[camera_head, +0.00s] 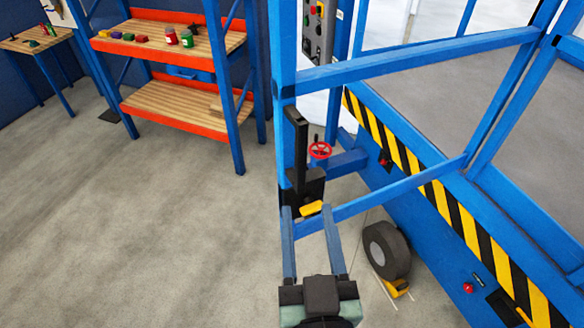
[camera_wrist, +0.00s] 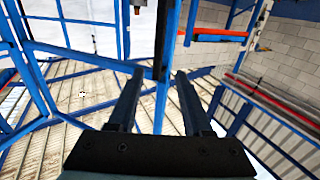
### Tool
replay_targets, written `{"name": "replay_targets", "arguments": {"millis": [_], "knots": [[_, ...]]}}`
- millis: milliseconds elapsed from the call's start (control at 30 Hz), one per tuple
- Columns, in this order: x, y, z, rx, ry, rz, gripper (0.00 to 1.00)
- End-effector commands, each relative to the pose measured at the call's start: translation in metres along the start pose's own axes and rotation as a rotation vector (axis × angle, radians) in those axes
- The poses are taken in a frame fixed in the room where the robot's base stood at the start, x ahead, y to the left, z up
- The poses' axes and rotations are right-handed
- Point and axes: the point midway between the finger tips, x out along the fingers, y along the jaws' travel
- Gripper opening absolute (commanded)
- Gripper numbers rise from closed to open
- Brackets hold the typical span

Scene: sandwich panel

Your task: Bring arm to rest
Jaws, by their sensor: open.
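My gripper (camera_head: 308,212) is in the lower middle of the head view, with its two blue-grey fingers pointing away from the camera. The fingers are apart and I see nothing between them. In the wrist view my gripper (camera_wrist: 160,85) also shows two spread dark fingers, with a blue post behind the gap. In the head view the fingertips appear close to a blue frame post with a black latch (camera_head: 298,150) and a yellow piece (camera_head: 311,209). I cannot tell whether they touch it.
A blue platform with a striped yellow-black edge (camera_head: 420,180) and blue rails fills the right. A red handwheel (camera_head: 320,150) and a wheel (camera_head: 386,250) are near its base. An orange shelf rack (camera_head: 165,52) stands at the back left. The floor (camera_head: 130,220) at left is clear.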

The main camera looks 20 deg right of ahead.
Motion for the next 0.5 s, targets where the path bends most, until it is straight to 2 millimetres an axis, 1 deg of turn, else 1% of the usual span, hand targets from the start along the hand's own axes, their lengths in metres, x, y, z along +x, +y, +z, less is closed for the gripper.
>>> {"name": "replay_targets", "arguments": {"millis": [200,267,367,467,500], "knots": [[0.000,0.001,0.000,0.000,0.000,0.001,0.50],[0.006,-0.003,-0.005,0.000,0.028,-0.005,0.50],[0.020,-0.011,-0.022,0.003,0.103,-0.024,0.50],[0.035,-0.025,-0.052,0.005,0.208,-0.050,0.50],[0.040,-0.031,-0.065,0.008,0.252,-0.061,0.50]]}}
